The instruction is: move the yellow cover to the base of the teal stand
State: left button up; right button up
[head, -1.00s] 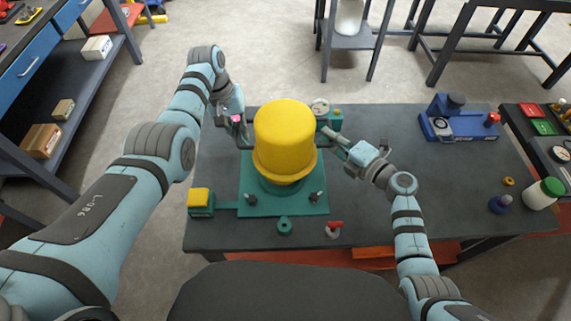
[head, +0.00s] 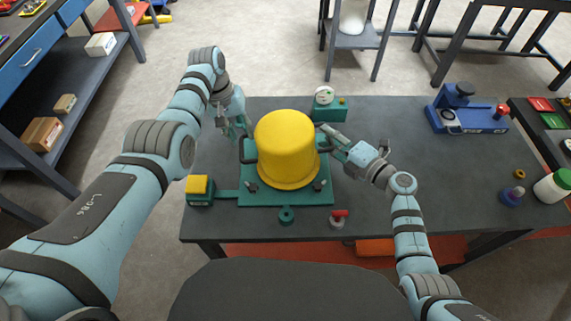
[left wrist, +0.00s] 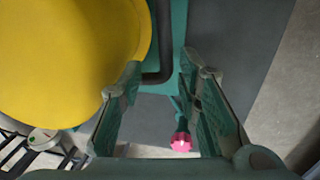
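The yellow cover (head: 287,148) sits low over the teal stand's base (head: 288,197), upright, hiding the base's middle. Its dark handles (head: 245,151) stick out at left and right. My left gripper (head: 236,132) is open just beyond the left handle, apart from it. In the left wrist view the cover (left wrist: 65,60) is at left, and a dark handle (left wrist: 164,45) lies ahead between the spread fingers (left wrist: 160,68). My right gripper (head: 328,141) is beside the right handle with its fingers apart; whether it touches the handle is unclear.
A teal gauge box (head: 327,103) stands behind the cover. A blue fixture (head: 465,112) is at right. The table's right middle is clear.

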pick_arm(q)
jog(key=shift+s+a+r, duration=0.1)
jog(key=shift+s+r, duration=0.25)
jog(key=shift+s, duration=0.25)
jog(key=shift+o, duration=0.9)
pick_arm(e)
jog(key=shift+s+r, duration=0.45)
jog(key=shift+s, duration=0.25)
pick_arm(q)
jog(key=o, duration=0.3)
jog(key=shift+o, duration=1.3)
jog(key=shift+w, duration=0.1)
pick_arm(e)
jog(key=shift+w, duration=0.2)
pick_arm(q)
jog(key=shift+w+f, duration=0.15)
pick_arm(e)
jog(key=shift+w+a+f, duration=0.1)
jog(key=shift+w+f, duration=0.05)
pick_arm(q)
jog(key=shift+d, duration=0.2)
